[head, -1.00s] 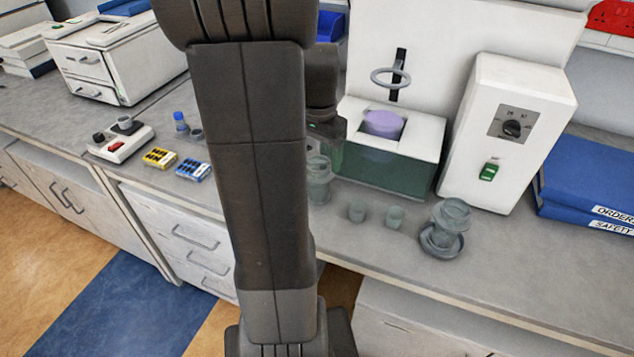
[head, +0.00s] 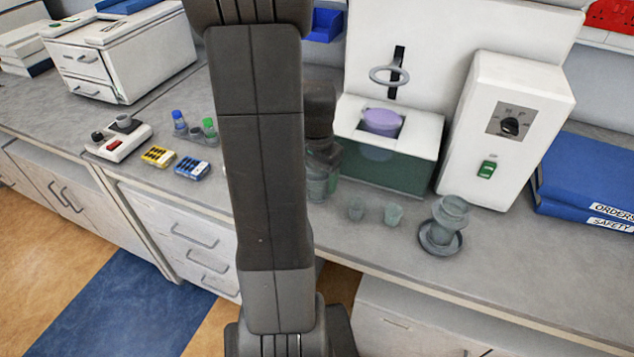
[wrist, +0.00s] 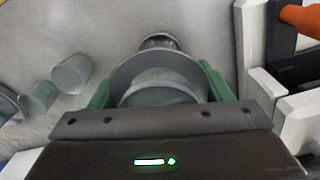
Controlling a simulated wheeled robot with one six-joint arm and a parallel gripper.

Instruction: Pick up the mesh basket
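A grey, see-through round vessel with a wide rim (wrist: 158,82) is between my gripper's fingers in the wrist view. I take it for the mesh basket, though no mesh pattern is clear. In the head view it stands on the counter (head: 316,187), left of two small cups, partly covered by my gripper (head: 323,160). In the wrist view the green fingers of my gripper (wrist: 157,90) are spread on either side of the rim. Contact cannot be made out. The lower part of the vessel is hidden.
Two small cups (head: 357,209) (head: 393,214) stand just right of the vessel. A similar vessel in a dish (head: 441,238) is farther right. A white instrument with a green tank (head: 385,170) is close behind. Bare counter lies in front.

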